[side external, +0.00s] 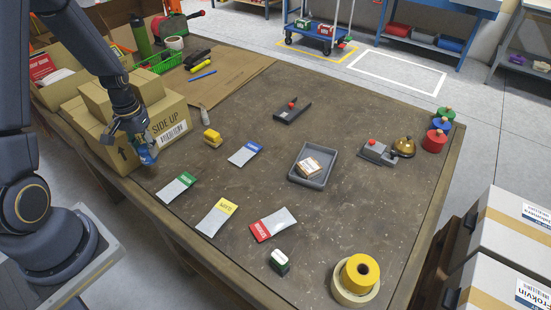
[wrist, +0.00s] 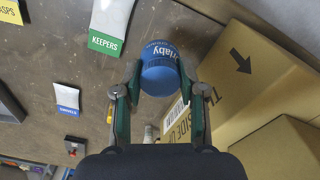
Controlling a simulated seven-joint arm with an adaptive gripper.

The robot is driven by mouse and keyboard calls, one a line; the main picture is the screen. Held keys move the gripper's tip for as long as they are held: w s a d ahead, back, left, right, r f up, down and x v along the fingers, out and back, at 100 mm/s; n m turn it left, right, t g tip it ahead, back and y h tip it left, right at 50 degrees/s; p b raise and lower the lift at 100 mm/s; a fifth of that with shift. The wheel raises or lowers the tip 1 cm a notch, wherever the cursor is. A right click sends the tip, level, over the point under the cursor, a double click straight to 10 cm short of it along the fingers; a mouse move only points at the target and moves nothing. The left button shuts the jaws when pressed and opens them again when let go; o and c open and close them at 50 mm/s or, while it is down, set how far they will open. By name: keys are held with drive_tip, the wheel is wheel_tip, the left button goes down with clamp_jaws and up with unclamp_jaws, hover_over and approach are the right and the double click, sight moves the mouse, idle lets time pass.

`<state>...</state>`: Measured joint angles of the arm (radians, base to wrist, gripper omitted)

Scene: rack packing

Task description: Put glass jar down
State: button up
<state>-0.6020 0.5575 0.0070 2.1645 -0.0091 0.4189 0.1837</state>
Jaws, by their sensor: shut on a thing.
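My gripper (wrist: 160,88) is shut on a round jar (wrist: 160,68) with a blue label or lid bearing white lettering, in the wrist view. The jar sits between the two green-edged fingers, and the fingers hide part of its sides. In the side external view, the jar (side external: 147,157) shows small and blue below my gripper (side external: 137,143). It is over the near left edge of the table, in front of the cardboard boxes. I cannot tell whether it touches the table.
A cardboard box (side external: 168,122) stands close behind the jar. Green (side external: 176,188), blue, yellow and red-banded cards lie on the table (side external: 240,130). A grey tray (side external: 312,182) holds a small package. A yellow block (side external: 212,138) and tape rolls (side external: 360,274) are also there. The table's middle has bare areas.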

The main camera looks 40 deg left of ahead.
drive_tip(key=w+d+r+m, duration=0.1)
drive_tip(key=w+d, duration=0.1)
drive_tip(key=d, duration=0.1)
drive_tip(key=w+d+r+m, duration=0.1)
drive_tip(key=w+d+r, duration=0.1)
drive_tip(key=d, duration=0.2)
drive_tip(key=w+d+r+m, duration=0.1)
drive_tip(key=w+d+m, duration=0.1)
drive_tip(key=w+d, duration=0.1)
drive_tip(key=shift+d+r, duration=0.15)
drive_tip(key=shift+d, duration=0.3)
drive_tip(key=w+d+r+m, duration=0.1)
drive_tip(key=w+d+r, duration=0.15)
drive_tip(key=d, duration=0.65)
drive_tip(key=s+a+f+n, duration=0.1)
drive_tip(key=s+a, duration=0.2)
drive_tip(key=a, duration=0.3)
drive_tip(key=s+a+f+n, duration=0.2)
drive_tip(key=s+a, duration=0.1)
drive_tip(key=a, duration=0.4)
drive_tip(key=s+a+f+n, duration=0.2)
drive_tip(key=s+a, duration=0.1)
drive_tip(key=a, duration=0.4)
drive_tip(key=shift+s, duration=0.3)
wheel_tip(320, 180, down, 10)
drive_tip(key=shift+r, duration=0.25)
drive_tip(key=shift+f, duration=0.1)
